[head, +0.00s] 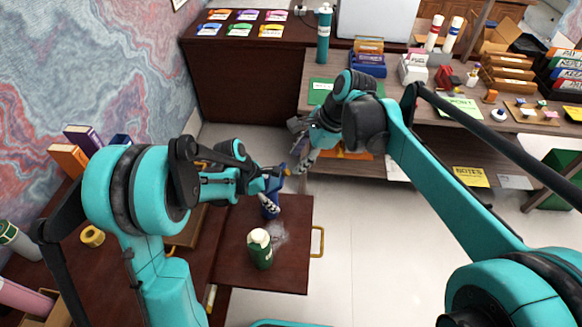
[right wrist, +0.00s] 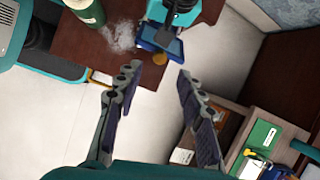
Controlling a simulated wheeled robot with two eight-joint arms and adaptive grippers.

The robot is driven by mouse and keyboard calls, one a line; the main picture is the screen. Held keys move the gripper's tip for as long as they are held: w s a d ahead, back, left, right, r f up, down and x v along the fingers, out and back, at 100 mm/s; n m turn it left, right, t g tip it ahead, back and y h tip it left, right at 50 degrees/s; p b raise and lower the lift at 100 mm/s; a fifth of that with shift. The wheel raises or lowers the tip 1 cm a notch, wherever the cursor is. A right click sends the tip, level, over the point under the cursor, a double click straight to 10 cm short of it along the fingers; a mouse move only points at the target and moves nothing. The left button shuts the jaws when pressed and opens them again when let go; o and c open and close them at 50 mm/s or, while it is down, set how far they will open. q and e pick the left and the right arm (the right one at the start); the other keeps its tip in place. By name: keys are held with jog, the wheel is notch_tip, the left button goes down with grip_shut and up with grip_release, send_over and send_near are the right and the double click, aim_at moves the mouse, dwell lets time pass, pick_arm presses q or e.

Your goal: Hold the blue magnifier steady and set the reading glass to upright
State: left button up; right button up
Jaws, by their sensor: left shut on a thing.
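My left gripper (head: 270,192) is shut on a blue object, which I take to be the blue magnifier (right wrist: 161,42), and holds it over the dark wooden pull-out surface (head: 290,262). Gripper fingers partly hide it in the head view. My right gripper (head: 304,152) is up and to the right of it in the head view. In the right wrist view its two fingers (right wrist: 157,82) are wide apart with nothing between them, and the blue object is beyond the tips. I cannot clearly make out the reading glass.
A green bottle with a cream cap (head: 261,250) stands on the pull-out surface, near a pale smoky patch (head: 279,232). A brass handle (head: 317,241) is on its right edge. A crowded shelf unit (head: 440,120) stands behind. Bare pale floor (head: 390,250) lies to the right.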

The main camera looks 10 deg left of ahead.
aim_at(288, 172)
jog(key=x, duration=0.5)
jog(key=shift+a+f, duration=0.15)
jog(key=shift+f, duration=0.15)
grip_shut()
